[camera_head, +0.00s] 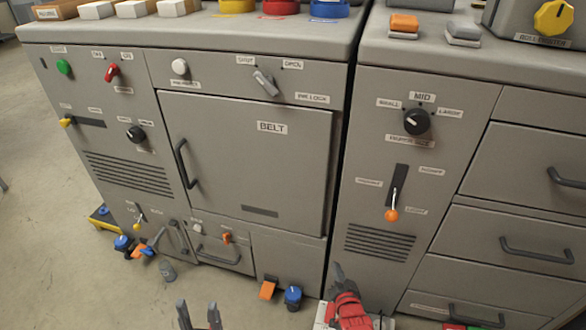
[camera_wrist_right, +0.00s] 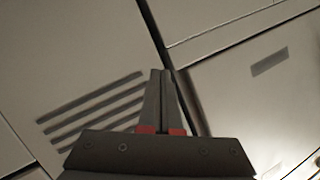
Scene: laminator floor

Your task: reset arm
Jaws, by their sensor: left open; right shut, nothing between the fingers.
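My left gripper (camera_head: 199,311) shows at the bottom edge of the head view. Its two dark fingers stand apart with nothing between them, in front of the lower part of the machine. My right gripper (camera_head: 339,270), with red parts, is low in front of the gap between the two grey cabinets. In the right wrist view the right gripper (camera_wrist_right: 161,75) has its fingers together and empty, pointing at the cabinet fronts. I cannot tell its exact distance from them.
The left cabinet has a BELT door (camera_head: 255,150) with a black handle. The right cabinet has a black dial (camera_head: 416,121), an orange-tipped lever (camera_head: 391,214) and drawers with handles (camera_head: 535,250). Pedals, one orange (camera_head: 267,290) and one blue (camera_head: 293,296), stick out low. Open floor (camera_head: 50,240) is at the left.

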